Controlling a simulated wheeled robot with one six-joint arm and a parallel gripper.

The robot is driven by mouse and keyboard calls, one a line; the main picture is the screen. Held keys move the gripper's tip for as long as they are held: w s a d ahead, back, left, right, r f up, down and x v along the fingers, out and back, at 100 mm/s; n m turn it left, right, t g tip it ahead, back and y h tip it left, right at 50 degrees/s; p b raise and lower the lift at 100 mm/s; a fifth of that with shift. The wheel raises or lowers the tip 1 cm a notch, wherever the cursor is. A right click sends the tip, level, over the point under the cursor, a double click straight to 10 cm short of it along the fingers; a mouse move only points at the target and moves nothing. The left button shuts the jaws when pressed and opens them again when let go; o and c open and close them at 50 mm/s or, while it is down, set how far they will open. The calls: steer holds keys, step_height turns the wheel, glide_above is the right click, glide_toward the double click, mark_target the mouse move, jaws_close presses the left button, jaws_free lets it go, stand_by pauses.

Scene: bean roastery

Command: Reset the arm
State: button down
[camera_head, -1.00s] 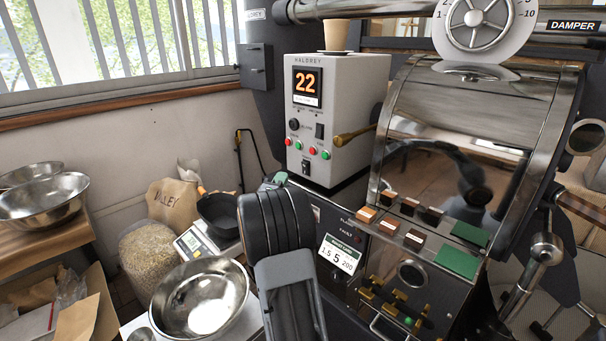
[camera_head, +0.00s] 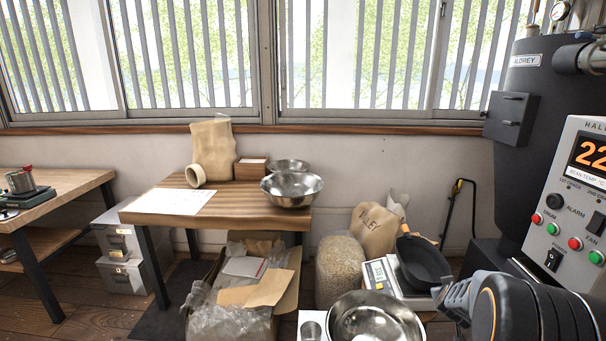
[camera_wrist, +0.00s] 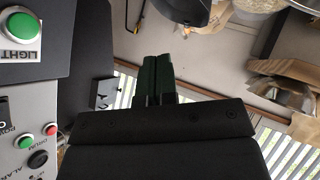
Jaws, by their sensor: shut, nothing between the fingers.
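My gripper (camera_wrist: 158,78) shows in the wrist view with its two dark fingers together and nothing between them. The wrist view looks upside down past the fingers. In the head view my arm fills the lower right corner, in front of the roaster control box (camera_head: 575,205). The gripper's fingertips cannot be made out clearly there. The wrist view also shows a green LIGHT button (camera_wrist: 19,27) at upper left and part of the control box at lower left.
A steel bowl (camera_head: 375,322), a scale (camera_head: 379,275) with a black pan (camera_head: 423,262), and a bag of beans (camera_head: 340,270) stand left of my arm. A wooden table (camera_head: 240,205) and an open cardboard box (camera_head: 288,300) are further left. Some dark floor is clear at left.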

steer(key=s+a+r+m+g+y+p, duration=0.1)
steer(key=s+a+r+g+y+p, duration=0.3)
steer(key=s+a, duration=0.4)
steer(key=s+a+r+m+g+y+p, duration=0.1)
steer(key=s+a+r+g+y+p, duration=0.15)
steer(key=s+a+r, duration=0.6)
steer(key=s+a+r+n+p, duration=0.2)
steer(key=s+a+r+p, duration=0.2)
steer(key=a+r+p, duration=0.3)
steer(key=shift+a+r+n+t, duration=0.45)
steer(key=shift+a+r, duration=0.25)
steer(key=shift+a, duration=0.55)
steer(key=shift+s+d, duration=0.1)
